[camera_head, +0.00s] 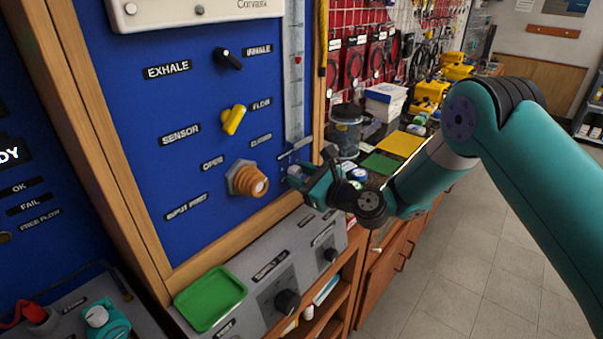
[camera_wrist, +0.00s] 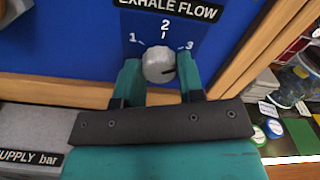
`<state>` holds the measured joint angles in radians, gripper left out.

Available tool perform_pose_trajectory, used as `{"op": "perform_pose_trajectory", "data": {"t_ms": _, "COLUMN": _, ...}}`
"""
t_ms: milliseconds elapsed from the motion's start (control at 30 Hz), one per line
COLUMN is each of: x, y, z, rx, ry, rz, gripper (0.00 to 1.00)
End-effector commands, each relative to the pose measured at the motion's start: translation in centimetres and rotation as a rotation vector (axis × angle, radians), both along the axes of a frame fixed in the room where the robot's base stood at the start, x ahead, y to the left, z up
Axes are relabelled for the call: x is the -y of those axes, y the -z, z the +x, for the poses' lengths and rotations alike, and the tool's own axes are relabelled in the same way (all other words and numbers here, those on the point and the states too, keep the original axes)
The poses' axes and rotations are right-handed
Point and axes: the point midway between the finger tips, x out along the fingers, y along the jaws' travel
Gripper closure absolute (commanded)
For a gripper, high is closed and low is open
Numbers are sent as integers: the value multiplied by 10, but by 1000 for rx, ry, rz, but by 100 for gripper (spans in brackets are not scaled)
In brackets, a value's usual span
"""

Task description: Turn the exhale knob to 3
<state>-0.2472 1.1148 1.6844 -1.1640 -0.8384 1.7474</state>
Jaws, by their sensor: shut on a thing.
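The exhale flow knob (camera_wrist: 157,62) is a round grey knob on the blue panel in the wrist view. The numbers 1, 2 and 3 are printed around it, under the label EXHALE FLOW (camera_wrist: 170,9). My gripper (camera_wrist: 160,76) has one teal finger on each side of the knob and is shut on it. A dark mark on the knob's right side points to the right, roughly below the 3; its exact reading is hard to tell.
A wooden frame post (camera_wrist: 255,55) stands right of the knob. In the head view, an orange knob (camera_head: 247,180), a yellow valve handle (camera_head: 233,120) and a black exhale/inhale switch (camera_head: 228,59) sit left of my gripper. A grey supply console (camera_head: 262,275) with a green tray (camera_head: 211,299) lies below.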

Motion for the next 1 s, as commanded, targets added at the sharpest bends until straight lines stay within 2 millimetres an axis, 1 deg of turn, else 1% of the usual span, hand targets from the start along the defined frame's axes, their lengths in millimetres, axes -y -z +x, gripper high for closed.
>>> {"op": "perform_pose_trajectory", "data": {"t_ms": 500, "x": 1, "y": 2, "z": 0, "rx": -19, "ry": 2, "rz": 12, "gripper": 88}}
{"op": "perform_pose_trajectory", "data": {"t_ms": 533, "x": 1, "y": 2, "z": 0, "rx": -19, "ry": 2, "rz": 12, "gripper": 62}}
{"op": "perform_pose_trajectory", "data": {"t_ms": 633, "x": 1, "y": 2, "z": 0, "rx": -19, "ry": 1, "rz": 11, "gripper": 39}}
{"op": "perform_pose_trajectory", "data": {"t_ms": 900, "x": 1, "y": 1, "z": 0, "rx": -17, "ry": 0, "rz": 12, "gripper": 39}}
{"op": "perform_pose_trajectory", "data": {"t_ms": 1000, "x": 5, "y": 2, "z": -2, "rx": -17, "ry": 1, "rz": 11, "gripper": 39}}
